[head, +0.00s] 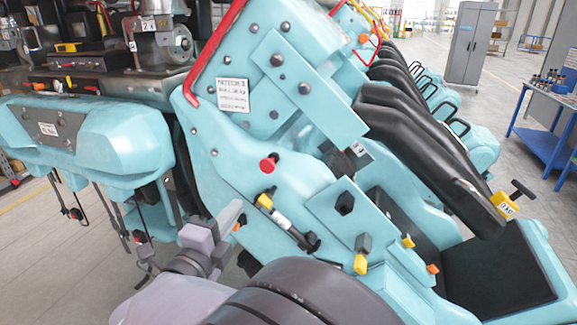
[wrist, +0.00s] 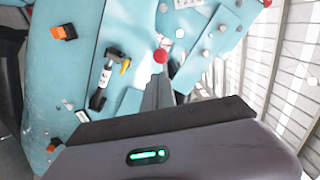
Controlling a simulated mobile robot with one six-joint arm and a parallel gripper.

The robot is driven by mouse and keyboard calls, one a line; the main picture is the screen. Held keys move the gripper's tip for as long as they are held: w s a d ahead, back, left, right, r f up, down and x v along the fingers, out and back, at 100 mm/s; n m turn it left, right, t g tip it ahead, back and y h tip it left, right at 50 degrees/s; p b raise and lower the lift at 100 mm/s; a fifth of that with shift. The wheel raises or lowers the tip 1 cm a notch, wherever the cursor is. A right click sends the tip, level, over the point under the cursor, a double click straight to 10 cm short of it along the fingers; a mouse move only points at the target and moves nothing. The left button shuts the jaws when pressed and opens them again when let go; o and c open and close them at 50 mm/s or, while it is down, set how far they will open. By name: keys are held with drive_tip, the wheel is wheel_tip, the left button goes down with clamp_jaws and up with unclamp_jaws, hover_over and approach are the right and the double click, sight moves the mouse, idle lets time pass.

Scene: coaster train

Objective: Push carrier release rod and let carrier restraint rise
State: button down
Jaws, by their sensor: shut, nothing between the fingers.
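The teal carrier (head: 330,210) fills the middle of the head view, its side facing me. A red round knob (head: 269,164) sticks out of its side, possibly the end of the release rod. It also shows in the wrist view (wrist: 160,56), just beyond my fingertips. My gripper (head: 236,207) is shut and empty, its tips pointing at the carrier side below and left of the knob in the head view. I cannot tell whether the tips touch the knob. A long black padded restraint (head: 410,125) slopes down over the black seat (head: 495,275), with a yellow-tagged handle (head: 505,205) at its lower end.
A small cylinder with a yellow end (head: 275,211) and a yellow-tipped lever (head: 361,262) project from the carrier side. A red bar (head: 208,55) edges its back. Another teal unit (head: 90,135) stands left. Open floor and a blue table (head: 545,130) lie right.

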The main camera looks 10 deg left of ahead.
sight(266, 168)
drive_tip(key=w, duration=0.9)
drive_tip(key=w+d+p, duration=0.1)
drive_tip(key=w, duration=0.4)
drive_tip(key=shift+d+r, duration=0.1)
drive_tip(key=shift+r, duration=0.15)
